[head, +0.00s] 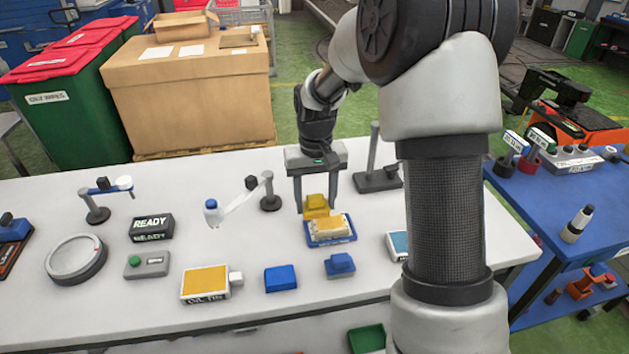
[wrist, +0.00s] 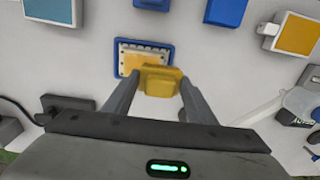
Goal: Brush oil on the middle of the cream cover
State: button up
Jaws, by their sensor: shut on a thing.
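My gripper (head: 317,197) is shut on a yellow block-shaped brush (head: 316,207), which also shows between the fingers in the wrist view (wrist: 160,82). The brush is at the far edge of the cream cover (head: 329,229) and hides part of it. I cannot tell if it touches the cover. The cover lies in a blue tray (head: 331,241) and has small dots along its edge and a yellow-orange patch, seen in the wrist view (wrist: 131,61). The white oil tin (head: 206,283) with its orange top stands at the front left.
Blue blocks (head: 281,279) (head: 340,264) lie in front of the tray. A dark stand (head: 377,180) rises behind it to the right. A jointed arm with a blue-capped bottle (head: 211,210) and a READY sign (head: 151,227) are left. White table is clear between them.

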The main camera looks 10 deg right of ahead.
jog(key=shift+r+p, duration=1.2)
jog(key=shift+r, duration=0.9)
